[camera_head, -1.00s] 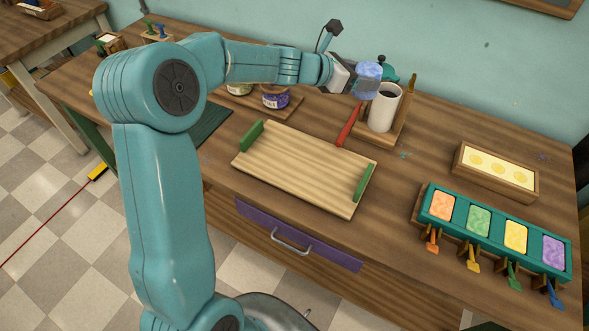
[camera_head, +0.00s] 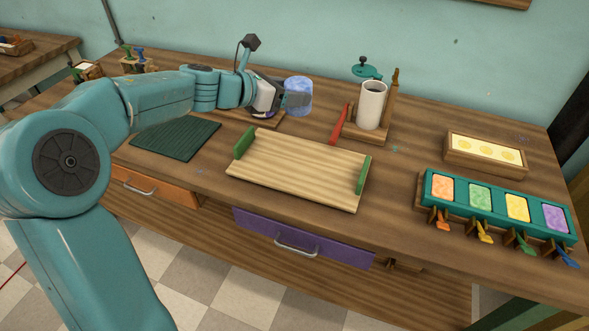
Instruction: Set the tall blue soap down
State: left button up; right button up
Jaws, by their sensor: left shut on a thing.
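The tall blue soap (camera_head: 299,96) is a pale blue, translucent cylinder in the head view, held upright behind the wooden tray (camera_head: 298,170). My left gripper (camera_head: 287,99) is shut on it from the left side. The soap appears at the back of the table, left of the white cylinder (camera_head: 372,106); whether its base touches anything I cannot tell. The tray has green handles, and its slatted surface is empty. My right gripper is not in view.
A dark green ribbed mat (camera_head: 176,138) lies left of the tray. A red bar (camera_head: 339,125) lies behind the tray. A teal holder (camera_head: 500,208) with several coloured soaps and a wooden box (camera_head: 485,155) with yellow rounds stand at right.

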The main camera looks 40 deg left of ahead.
pick_arm(q)
jog(key=shift+w+f+b, duration=0.2)
jog(key=shift+f+b, duration=2.95)
jog(key=shift+f, duration=6.7)
jog(key=shift+s, duration=0.1)
jog(key=shift+f, duration=0.1)
jog(key=o, duration=0.9)
jog(key=shift+c, duration=0.2)
jog(key=o, duration=0.4)
jog(key=shift+c, duration=0.2)
